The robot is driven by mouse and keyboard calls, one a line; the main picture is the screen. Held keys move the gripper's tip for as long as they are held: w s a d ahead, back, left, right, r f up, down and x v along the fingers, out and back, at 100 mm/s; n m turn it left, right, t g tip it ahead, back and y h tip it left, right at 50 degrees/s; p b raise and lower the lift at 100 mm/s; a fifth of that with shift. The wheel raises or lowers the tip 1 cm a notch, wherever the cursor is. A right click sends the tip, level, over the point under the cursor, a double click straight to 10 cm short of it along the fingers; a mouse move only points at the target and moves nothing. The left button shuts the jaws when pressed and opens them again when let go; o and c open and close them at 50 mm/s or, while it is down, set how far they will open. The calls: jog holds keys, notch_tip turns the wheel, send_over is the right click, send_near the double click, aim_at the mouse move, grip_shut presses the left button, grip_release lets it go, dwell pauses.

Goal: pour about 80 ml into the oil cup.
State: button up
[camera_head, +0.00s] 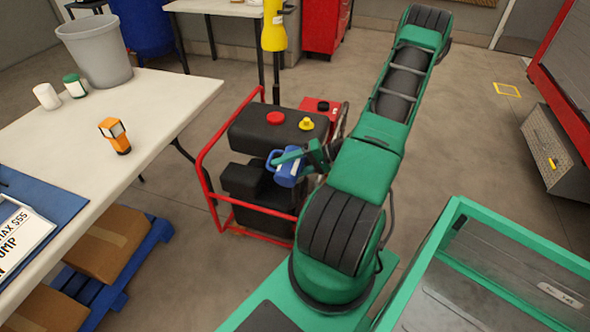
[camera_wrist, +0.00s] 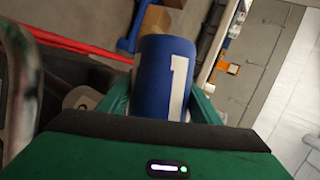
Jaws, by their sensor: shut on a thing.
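A blue container (camera_head: 286,177) with a white mark is held by my gripper (camera_head: 292,166) beside the dark engine-like machine. In the wrist view the blue container (camera_wrist: 153,78) shows a large white number 1, with the green jaws (camera_wrist: 160,105) on both sides of it. My gripper is shut on it. Its opening and contents are not clear. The machine (camera_head: 262,135) has a black top with a red cap (camera_head: 276,118) and a yellow cap (camera_head: 306,124), inside a red tube frame (camera_head: 203,173). I cannot tell which part is the oil cup.
A white table (camera_head: 165,105) at the left carries a grey bin (camera_head: 95,50), two small containers, an orange device (camera_head: 115,135) and a blue mat. Boxes (camera_head: 105,245) sit on a blue pallet below. A green-framed bin (camera_head: 440,240) stands at the right.

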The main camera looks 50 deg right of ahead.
jog(key=shift+r+m+p, duration=0.3)
jog(key=shift+p, duration=0.15)
dwell(0.9)
jog(key=shift+d+f+y+p, duration=0.1)
jog(key=shift+y+p, duration=0.2)
jog(key=shift+y, duration=0.1)
dwell(0.3)
jog(key=shift+h, duration=0.3)
jog(key=shift+a+f+n+h, duration=0.3)
jog(key=shift+f+n, duration=0.05)
jog(key=shift+n, duration=0.05)
jog(key=shift+n+h, duration=0.3)
jog(key=shift+n, duration=0.1)
jog(key=shift+d+n+h, duration=0.1)
jog(key=shift+n+h, duration=0.2)
jog(key=shift+r, duration=0.1)
jog(key=shift+r+n+t+h+b, duration=0.15)
jog(key=shift+n+t+h+b, duration=0.25)
jog(key=shift+n+h, duration=0.1)
